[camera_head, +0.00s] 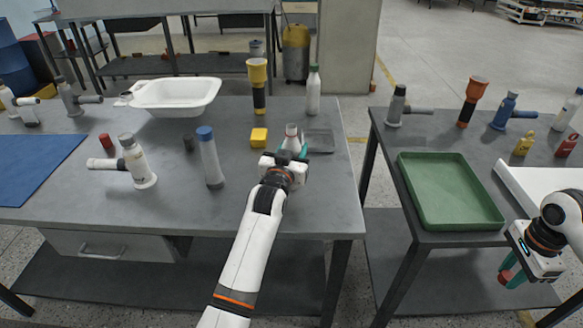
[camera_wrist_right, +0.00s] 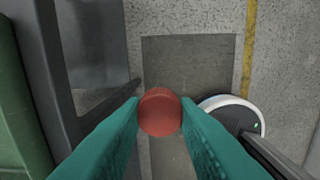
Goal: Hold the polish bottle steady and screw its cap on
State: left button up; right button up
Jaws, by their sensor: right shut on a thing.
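The polish bottle (camera_head: 291,131), small and pale with a reddish band near its top, stands upright on the left grey table. My left gripper (camera_head: 292,149) has its teal fingers on both sides of it and appears shut on it; the gripper body hides its lower part. The red round cap (camera_wrist_right: 160,112) is between the teal fingertips of my right gripper (camera_wrist_right: 160,118), which is shut on it. In the head view the cap (camera_head: 505,278) hangs low at the right, below the right table's top and well apart from the bottle.
A white basin (camera_head: 175,95) stands behind. The right table bears a green tray (camera_head: 449,190) and several bottles. A gap separates the tables.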

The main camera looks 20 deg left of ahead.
pick_arm(q)
jog(key=shift+r, duration=0.1)
jog(key=shift+c, duration=0.3)
notch_tip(320, 180, up, 10)
jog(key=shift+f, duration=0.1)
pick_arm(e)
jog(key=shift+r, duration=0.25)
